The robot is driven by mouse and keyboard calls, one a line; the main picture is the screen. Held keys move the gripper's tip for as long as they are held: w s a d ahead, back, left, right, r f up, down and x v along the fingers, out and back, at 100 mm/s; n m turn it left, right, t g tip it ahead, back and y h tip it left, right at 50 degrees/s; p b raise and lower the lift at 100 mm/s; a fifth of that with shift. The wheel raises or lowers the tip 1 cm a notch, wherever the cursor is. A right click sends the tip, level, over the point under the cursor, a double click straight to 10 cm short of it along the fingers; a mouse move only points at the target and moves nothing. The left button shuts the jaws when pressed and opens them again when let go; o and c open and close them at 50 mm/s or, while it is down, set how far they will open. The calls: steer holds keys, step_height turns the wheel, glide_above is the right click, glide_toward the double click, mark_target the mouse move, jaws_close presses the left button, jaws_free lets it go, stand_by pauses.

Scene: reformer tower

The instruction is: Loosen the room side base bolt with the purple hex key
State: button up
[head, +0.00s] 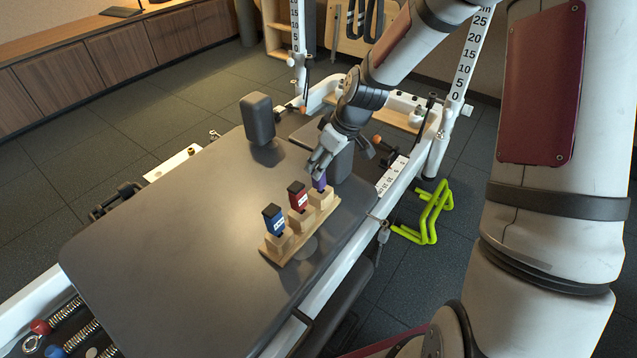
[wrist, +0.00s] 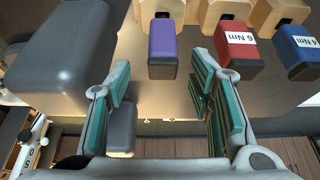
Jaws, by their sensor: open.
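The purple hex key (head: 320,182) stands in the far end of a small wooden rack (head: 273,256) on the dark padded carriage. In the wrist view its purple handle (wrist: 163,48) appears beyond and between my two teal-lined fingers. My gripper (head: 319,166) is open just above and beside the purple handle; the wrist view shows empty space between the fingers (wrist: 160,68). A red key (head: 297,195) and a blue key (head: 273,217) stand in the same rack, with "Nm" labels in the wrist view. I cannot pick out the room side base bolt.
Dark shoulder pads (head: 258,119) stand at the carriage's far end, one close to my gripper. White tower posts with scales (head: 466,55) rise behind. A lime-green frame (head: 431,212) sits at the right. The carriage surface (head: 170,240) left of the rack is clear.

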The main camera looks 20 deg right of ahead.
mark_target(319, 184)
steer(key=shift+b+x, duration=1.6)
steer(key=shift+x, duration=1.65)
steer(key=shift+s+a, duration=0.1)
jaws_close()
